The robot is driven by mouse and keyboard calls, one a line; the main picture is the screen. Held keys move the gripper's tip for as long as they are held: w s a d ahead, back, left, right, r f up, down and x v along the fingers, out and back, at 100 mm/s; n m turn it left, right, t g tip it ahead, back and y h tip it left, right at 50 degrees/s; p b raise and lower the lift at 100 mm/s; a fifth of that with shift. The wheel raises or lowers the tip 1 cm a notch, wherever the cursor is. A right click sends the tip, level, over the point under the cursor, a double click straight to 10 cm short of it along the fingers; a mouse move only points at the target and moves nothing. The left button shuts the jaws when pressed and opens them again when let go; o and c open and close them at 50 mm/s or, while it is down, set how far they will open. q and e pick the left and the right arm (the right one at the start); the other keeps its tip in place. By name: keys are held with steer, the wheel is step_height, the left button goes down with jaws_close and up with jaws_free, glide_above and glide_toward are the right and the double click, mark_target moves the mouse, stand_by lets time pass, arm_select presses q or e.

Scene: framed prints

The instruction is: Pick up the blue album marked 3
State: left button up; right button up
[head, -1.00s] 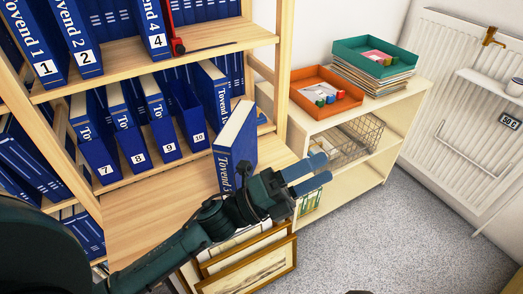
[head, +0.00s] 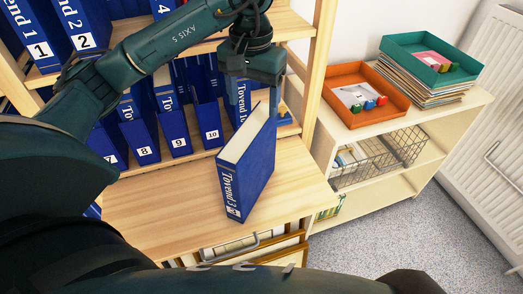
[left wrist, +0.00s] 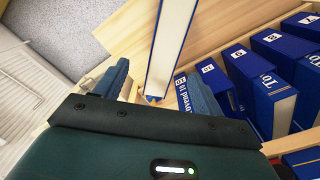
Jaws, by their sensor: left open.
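The blue album marked 3 (head: 250,168) stands upright on the wooden board in front of the shelves. Its spine reads "Tovend 3" and its pale page edges face up. My left gripper (head: 254,108) points down at the album's far upper end, open, with its fingers apart. In the left wrist view, the album (left wrist: 172,45) shows as a pale strip with blue edges, running between the open fingers (left wrist: 155,92). I cannot tell whether either finger touches it. My right gripper is not in view.
Numbered blue albums, including 9 (head: 176,135) and 10 (head: 209,125), stand on the shelf behind. An orange tray (head: 337,82) and a green tray (head: 402,44) sit on the low cabinet to the right. Framed prints lean below the wooden board (head: 150,205).

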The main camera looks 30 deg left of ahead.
mark_target(252, 130)
arm_select(q)
steer(key=f, duration=0.6)
steer(key=shift+s+f, duration=0.3)
steer(key=shift+f, duration=0.1)
steer(key=shift+a+f+p, duration=0.2)
steer(key=shift+f+p, duration=0.3)
steer(key=shift+f, duration=1.05)
steer(key=shift+a+f+p, duration=0.2)
steer(key=shift+f+p, duration=0.25)
steer(key=shift+f, duration=1.1)
jaws_close()
steer(key=shift+w+r, duration=0.1)
